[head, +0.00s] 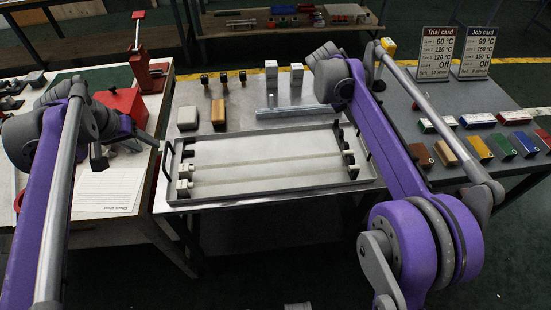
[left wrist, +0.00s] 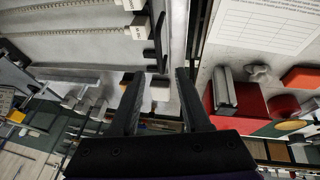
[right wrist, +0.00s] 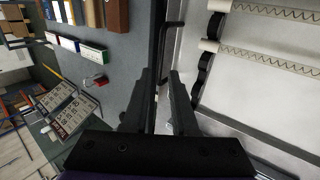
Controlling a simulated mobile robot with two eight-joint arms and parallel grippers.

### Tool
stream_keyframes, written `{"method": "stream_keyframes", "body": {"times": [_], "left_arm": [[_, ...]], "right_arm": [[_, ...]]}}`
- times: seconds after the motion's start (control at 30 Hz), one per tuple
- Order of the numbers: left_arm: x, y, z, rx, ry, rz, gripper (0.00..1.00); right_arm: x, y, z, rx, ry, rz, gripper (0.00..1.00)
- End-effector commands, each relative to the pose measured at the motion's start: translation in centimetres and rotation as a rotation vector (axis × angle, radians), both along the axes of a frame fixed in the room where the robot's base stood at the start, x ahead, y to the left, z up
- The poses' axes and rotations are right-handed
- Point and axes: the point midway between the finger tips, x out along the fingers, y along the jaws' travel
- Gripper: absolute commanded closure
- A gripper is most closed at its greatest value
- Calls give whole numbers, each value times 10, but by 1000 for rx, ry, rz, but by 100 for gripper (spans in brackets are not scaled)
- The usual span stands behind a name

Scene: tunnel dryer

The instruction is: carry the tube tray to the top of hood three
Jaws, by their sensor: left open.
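The tube tray (head: 270,184) is a shallow metal tray on the middle table. I cannot make out hood three in these frames.
Blocks and bottles stand behind the tray, including a tan block (head: 218,112). The left table holds a red box (head: 122,106) and a paper sheet (head: 106,190). Coloured blocks and two cards (head: 436,52) are on the right table. The floor in front is mostly clear.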

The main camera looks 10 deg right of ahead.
Motion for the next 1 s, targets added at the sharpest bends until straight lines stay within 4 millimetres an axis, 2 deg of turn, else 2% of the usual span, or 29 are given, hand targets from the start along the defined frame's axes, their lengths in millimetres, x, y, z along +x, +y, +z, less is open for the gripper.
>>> {"method": "stream_keyframes", "body": {"times": [0.17, 0.4, 0.6, 0.8, 1.0], "left_arm": [[9, -5, -21, 1, 1, -2, 53], [26, -13, -61, 0, 0, -2, 53], [36, -18, -85, 0, 0, -1, 53], [39, -19, -95, 1, 0, -1, 53], [40, -20, -95, 1, 0, 0, 53]], "right_arm": [[0, -13, -19, 0, -1, -2, 74], [-1, -37, -56, 1, 0, -1, 74], [-1, -52, -78, 1, -1, -1, 74], [-1, -58, -87, 1, 0, 0, 74], [-1, -58, -87, 1, 0, 0, 74]]}}
